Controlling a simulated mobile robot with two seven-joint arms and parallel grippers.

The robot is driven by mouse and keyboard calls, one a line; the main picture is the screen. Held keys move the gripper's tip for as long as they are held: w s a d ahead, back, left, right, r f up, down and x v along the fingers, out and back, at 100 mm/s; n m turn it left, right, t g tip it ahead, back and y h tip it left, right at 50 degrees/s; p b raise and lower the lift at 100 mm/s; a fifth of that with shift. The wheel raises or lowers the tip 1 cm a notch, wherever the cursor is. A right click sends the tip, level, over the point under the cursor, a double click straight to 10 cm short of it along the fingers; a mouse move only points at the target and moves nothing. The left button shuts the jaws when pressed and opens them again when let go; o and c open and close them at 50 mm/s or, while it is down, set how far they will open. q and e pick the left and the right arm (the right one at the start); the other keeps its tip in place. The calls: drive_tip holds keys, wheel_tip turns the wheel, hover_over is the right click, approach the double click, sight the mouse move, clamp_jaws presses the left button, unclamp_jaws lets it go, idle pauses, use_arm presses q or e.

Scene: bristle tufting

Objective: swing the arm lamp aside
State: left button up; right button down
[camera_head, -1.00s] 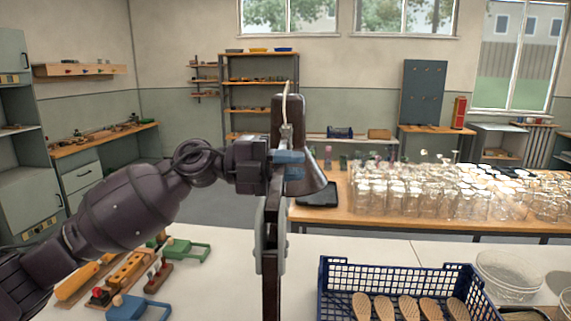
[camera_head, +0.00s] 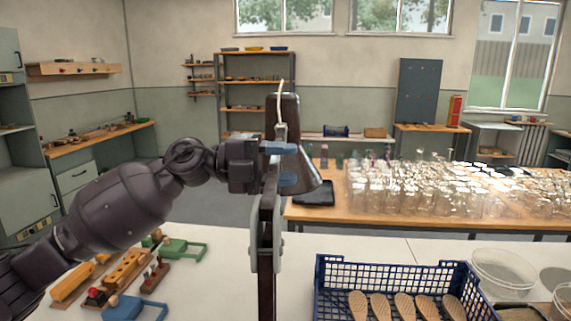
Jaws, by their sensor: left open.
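The arm lamp stands upright in front of me, with a dark jointed post (camera_head: 267,262), a grey joint plate and a dark conical shade (camera_head: 308,177) that faces down to the right. A pale cord loops over its top. My left gripper (camera_head: 283,164) reaches in from the left at the height of the shade. Its blue fingers are spread, one above the other, at the lamp's upper arm. I cannot tell whether they touch it. The lamp hides part of the fingers. My right gripper is not in view.
A blue crate (camera_head: 334,286) holding several wooden brush bodies stands right of the post. Clear round bowls (camera_head: 503,270) are farther right. Wooden and coloured fixtures (camera_head: 124,268) lie below my left arm. Behind is a table (camera_head: 330,217) crowded with glassware.

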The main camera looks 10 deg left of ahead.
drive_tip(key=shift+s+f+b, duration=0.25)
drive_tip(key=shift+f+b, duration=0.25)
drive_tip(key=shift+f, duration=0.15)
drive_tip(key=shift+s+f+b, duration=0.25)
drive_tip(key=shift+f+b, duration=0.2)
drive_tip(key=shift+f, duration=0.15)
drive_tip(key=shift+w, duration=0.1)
use_arm(q)
drive_tip(key=s+a, duration=0.1)
drive_tip(key=a, duration=0.9)
drive_tip(key=shift+s+a, duration=0.25)
drive_tip(key=shift+s, duration=0.15)
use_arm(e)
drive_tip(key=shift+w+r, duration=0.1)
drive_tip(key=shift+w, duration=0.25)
